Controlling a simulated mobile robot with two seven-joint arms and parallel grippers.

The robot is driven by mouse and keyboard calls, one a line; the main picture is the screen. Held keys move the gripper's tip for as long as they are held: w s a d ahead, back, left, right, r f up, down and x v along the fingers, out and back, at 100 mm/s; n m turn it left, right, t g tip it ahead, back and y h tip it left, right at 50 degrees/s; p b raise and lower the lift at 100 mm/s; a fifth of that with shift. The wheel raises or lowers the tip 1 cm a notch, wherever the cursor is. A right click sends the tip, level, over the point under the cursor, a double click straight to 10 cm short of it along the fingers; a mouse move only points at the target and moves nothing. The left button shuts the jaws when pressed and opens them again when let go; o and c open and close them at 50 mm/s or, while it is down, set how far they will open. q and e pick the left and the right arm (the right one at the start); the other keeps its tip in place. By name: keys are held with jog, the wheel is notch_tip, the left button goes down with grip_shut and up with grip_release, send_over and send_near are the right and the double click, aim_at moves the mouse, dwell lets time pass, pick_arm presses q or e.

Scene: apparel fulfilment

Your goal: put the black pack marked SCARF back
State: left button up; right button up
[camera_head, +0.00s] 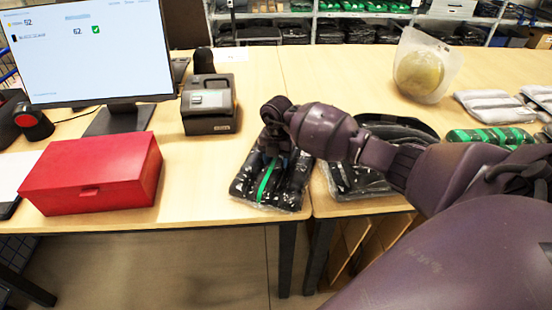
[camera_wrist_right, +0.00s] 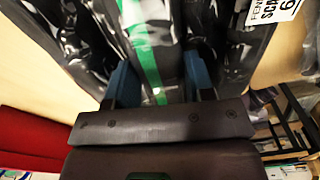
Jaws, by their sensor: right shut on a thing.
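A black pack in clear glossy wrap with a green stripe (camera_head: 268,187) is at the front edge of the table, left of the seam between two tabletops. My right gripper (camera_head: 274,148) is shut on this pack from above. In the right wrist view the pack (camera_wrist_right: 230,45) fills the top, between and around the blue fingertips (camera_wrist_right: 160,80). I cannot tell whether the pack touches the table. My left gripper is not in view.
Another black pack (camera_head: 345,180) lies just right, partly behind my arm. A red box (camera_head: 95,173), a label printer (camera_head: 209,105) and a monitor (camera_head: 90,50) stand left. Green-striped packs (camera_head: 490,136) and white packs (camera_head: 487,104) lie right. A clear bag with a yellow item (camera_head: 424,66) stands behind.

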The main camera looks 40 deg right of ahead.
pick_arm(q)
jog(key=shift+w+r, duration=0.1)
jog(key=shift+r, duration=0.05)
pick_arm(e)
jog(key=shift+r, duration=0.15)
jog(key=o, duration=1)
jog(key=shift+c, duration=0.2)
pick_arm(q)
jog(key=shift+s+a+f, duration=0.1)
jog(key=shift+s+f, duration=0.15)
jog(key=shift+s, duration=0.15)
pick_arm(e)
jog(key=shift+o, duration=0.2)
